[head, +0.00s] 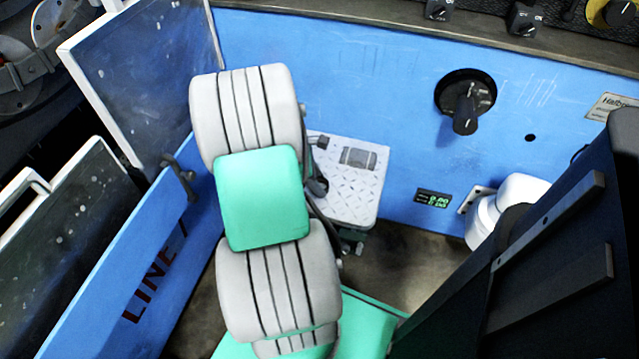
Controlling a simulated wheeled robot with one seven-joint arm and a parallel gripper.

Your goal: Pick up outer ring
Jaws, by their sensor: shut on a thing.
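I cannot make out an outer ring in the head view. My gripper does not show in it either. My own pale grey and green arm fills the middle of the picture and hides what is directly behind it. What the gripper holds cannot be seen here.
A pale diamond-plate surface (345,200) with a dark rectangular patch lies right of my arm, against the blue wall (330,60). A blue "LINE 7" panel (150,270) stands at left.

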